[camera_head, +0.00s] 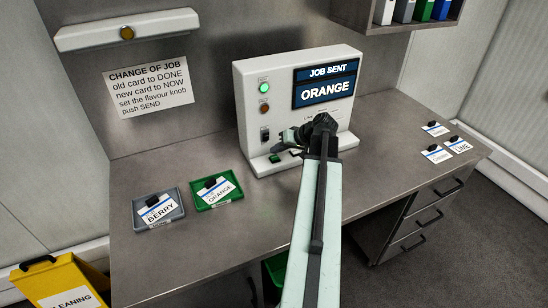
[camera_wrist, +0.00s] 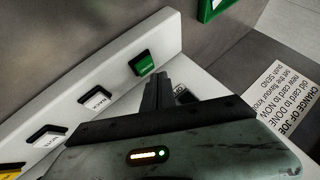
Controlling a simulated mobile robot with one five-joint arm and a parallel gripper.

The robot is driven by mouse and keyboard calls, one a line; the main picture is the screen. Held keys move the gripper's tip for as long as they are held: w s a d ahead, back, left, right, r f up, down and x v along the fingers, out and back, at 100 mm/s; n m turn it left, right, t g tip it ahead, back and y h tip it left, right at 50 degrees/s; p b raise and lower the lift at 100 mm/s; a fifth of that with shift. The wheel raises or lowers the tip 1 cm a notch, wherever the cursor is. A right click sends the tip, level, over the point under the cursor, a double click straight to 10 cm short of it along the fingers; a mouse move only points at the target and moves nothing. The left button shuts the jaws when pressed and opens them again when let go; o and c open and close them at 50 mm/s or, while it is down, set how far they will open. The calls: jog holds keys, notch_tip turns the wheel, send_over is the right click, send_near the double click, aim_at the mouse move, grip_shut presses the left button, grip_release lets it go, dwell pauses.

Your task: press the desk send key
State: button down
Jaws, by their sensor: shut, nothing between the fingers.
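The desk unit (camera_head: 246,95) stands against the back wall; its display (camera_head: 325,83) reads "JOB SENT" and "ORANGE". A green key (camera_head: 274,158) sits on its front ledge, and in the wrist view the green key (camera_wrist: 145,65) is the end one of a row. Its label is too small to read. My gripper (camera_head: 279,146) is shut and empty, in front of the unit's face near the green key. In the wrist view its fingertips (camera_wrist: 160,78) appear just beside the green key; I cannot tell whether they touch. My arm hides the other keys in the head view.
White keys (camera_wrist: 96,101) and a yellow key (camera_wrist: 8,170) continue the row. A grey tray (camera_head: 176,222) with a BERRY card and a green tray (camera_head: 232,203) with an ORANGE card lie left. Several cards (camera_head: 436,129) lie right. The green lamp (camera_head: 263,87) is lit.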

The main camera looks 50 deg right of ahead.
aim_at(276, 158)
jog(key=shift+r+p, duration=2.45)
jog(key=shift+r, duration=0.15)
jog(key=shift+f, duration=0.1)
jog(key=shift+a, duration=0.1)
